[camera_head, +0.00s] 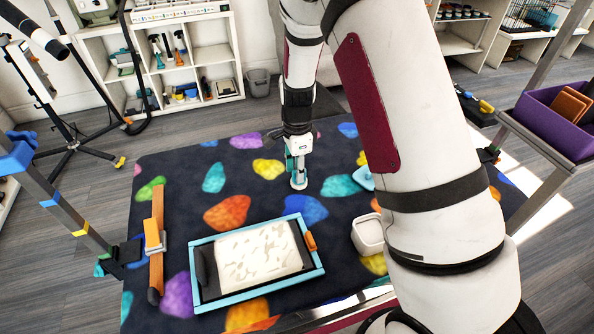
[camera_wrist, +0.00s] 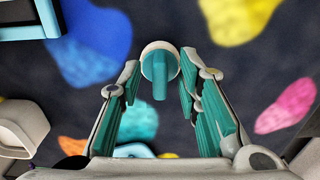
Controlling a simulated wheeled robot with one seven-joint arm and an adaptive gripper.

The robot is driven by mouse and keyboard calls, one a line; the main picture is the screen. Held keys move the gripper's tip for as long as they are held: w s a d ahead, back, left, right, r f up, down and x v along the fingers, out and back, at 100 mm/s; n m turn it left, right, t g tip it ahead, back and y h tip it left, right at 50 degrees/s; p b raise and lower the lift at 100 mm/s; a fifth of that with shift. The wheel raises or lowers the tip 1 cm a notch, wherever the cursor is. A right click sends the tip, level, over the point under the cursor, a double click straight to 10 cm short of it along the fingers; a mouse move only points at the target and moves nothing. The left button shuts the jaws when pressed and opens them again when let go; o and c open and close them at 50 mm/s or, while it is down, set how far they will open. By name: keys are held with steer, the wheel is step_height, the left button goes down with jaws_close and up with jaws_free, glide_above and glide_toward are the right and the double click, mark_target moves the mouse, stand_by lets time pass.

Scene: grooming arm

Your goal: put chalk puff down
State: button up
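The chalk puff is a white round pad with a teal handle. In the head view the chalk puff (camera_head: 299,183) stands on the dark patterned mat (camera_head: 185,205), below my gripper (camera_head: 297,160). In the wrist view the chalk puff (camera_wrist: 159,66) lies between the tips of my gripper (camera_wrist: 160,80), handle toward the palm. The teal fingers are spread, with dark mat showing on both sides of the handle. They do not appear to touch it.
A blue-rimmed tray (camera_head: 200,280) with a white, flecked surface lies at the front of the mat. An orange bar (camera_head: 157,215) lies left of it, and a white container (camera_head: 367,235) stands right of it. Rails rise at both sides.

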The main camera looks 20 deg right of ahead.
step_height(320, 180, up, 11)
steer(key=shift+r+p, duration=0.15)
steer(key=shift+p, duration=0.15)
steer(key=s+r+n+t+y, duration=0.1)
steer(key=s+r+n, duration=0.7)
steer(key=s+r, duration=0.7)
steer(key=s+r+n+t+h, duration=0.1)
steer(key=s+n+t, duration=0.1)
steer(key=s+n, duration=0.8)
steer(key=s, duration=0.7)
steer(key=shift+s+d+r, duration=0.15)
steer(key=shift+d+r, duration=0.2)
